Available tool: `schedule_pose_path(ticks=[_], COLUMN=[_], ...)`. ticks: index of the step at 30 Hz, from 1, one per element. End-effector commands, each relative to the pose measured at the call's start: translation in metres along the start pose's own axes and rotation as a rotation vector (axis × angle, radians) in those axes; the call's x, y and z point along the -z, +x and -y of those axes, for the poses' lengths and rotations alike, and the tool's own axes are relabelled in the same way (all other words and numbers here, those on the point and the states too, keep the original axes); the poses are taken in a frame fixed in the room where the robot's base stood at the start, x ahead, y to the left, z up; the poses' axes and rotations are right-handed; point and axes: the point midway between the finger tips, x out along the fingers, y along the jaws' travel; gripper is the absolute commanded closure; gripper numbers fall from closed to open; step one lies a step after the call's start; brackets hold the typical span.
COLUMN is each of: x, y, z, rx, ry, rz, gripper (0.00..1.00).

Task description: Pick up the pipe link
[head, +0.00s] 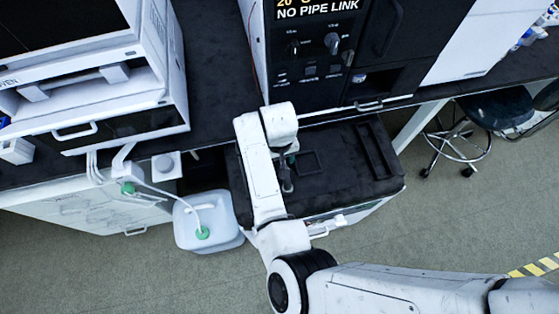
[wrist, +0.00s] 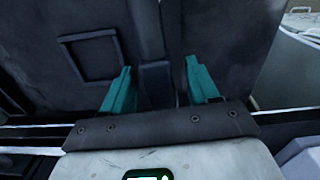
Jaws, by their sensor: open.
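A dark grey bar-like piece, which looks like the pipe link (wrist: 154,84), stands between the two teal fingers of my gripper (wrist: 158,64) in the wrist view. The fingers are open, one on each side of it, with a gap visible on both sides. In the head view the same dark piece (head: 286,182) shows beside my arm, above the black top of a low cabinet (head: 345,165). One teal fingertip shows by it; the rest of my gripper is hidden by my arm. I cannot tell whether the fingers touch the piece.
A black instrument (head: 340,50) with a display reading "NO PIPE LINK" stands behind the cabinet. A white instrument (head: 90,70) is at upper left. A white jug (head: 208,225) with tubing stands left of the cabinet. A stool (head: 455,145) is at right; floor around it is open.

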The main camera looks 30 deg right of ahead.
Motion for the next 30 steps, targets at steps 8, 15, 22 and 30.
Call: schedule_pose_path(ticks=[8, 15, 22, 30], x=[0.0000, -0.0001, -0.0001, 0.0002], y=[-0.0003, -0.0004, -0.0004, -0.0010], z=[0.0002, 0.0003, 0.0004, 0.0005], rx=[0.000, 0.001, 0.001, 0.001], ry=[0.000, -0.001, -0.001, -0.001], rz=[0.000, 0.000, 0.001, 0.000], gripper=[0.57, 0.80, 1.00, 1.00])
